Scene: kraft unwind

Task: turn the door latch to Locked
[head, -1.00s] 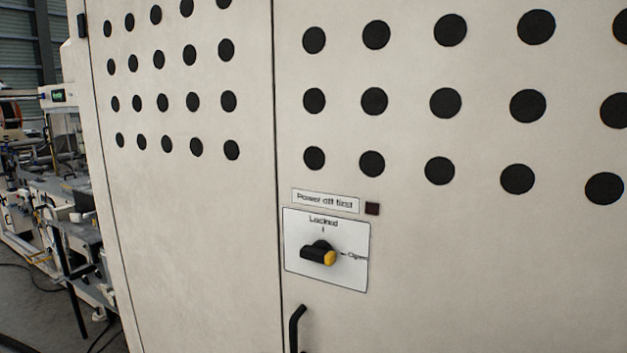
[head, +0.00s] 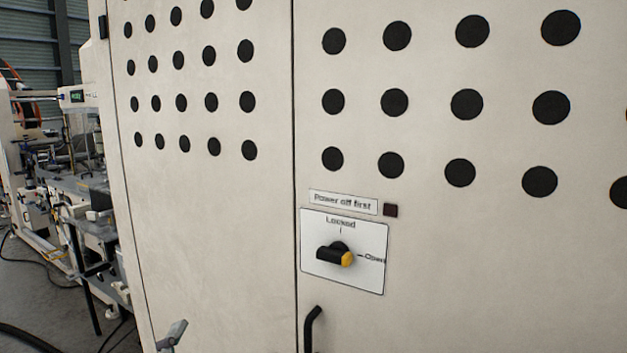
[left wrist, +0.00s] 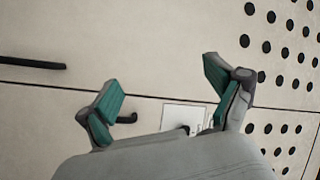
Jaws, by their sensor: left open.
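The door latch (head: 334,254) is a black knob with a yellow tip on a white plate (head: 312,272). Its yellow tip points right, at the Open mark; Locked is printed above it. The plate also shows in the left wrist view (left wrist: 172,115), partly hidden by my gripper. My left gripper (left wrist: 162,80) is open and empty in the left wrist view, its green-padded fingers spread apart in front of the door. In the head view only a grey bit of it shows at the bottom left, below and left of the latch. My right gripper is not in view.
The perforated cabinet front (head: 220,230) is otherwise flat. Machinery (head: 80,200) stands at the far left.

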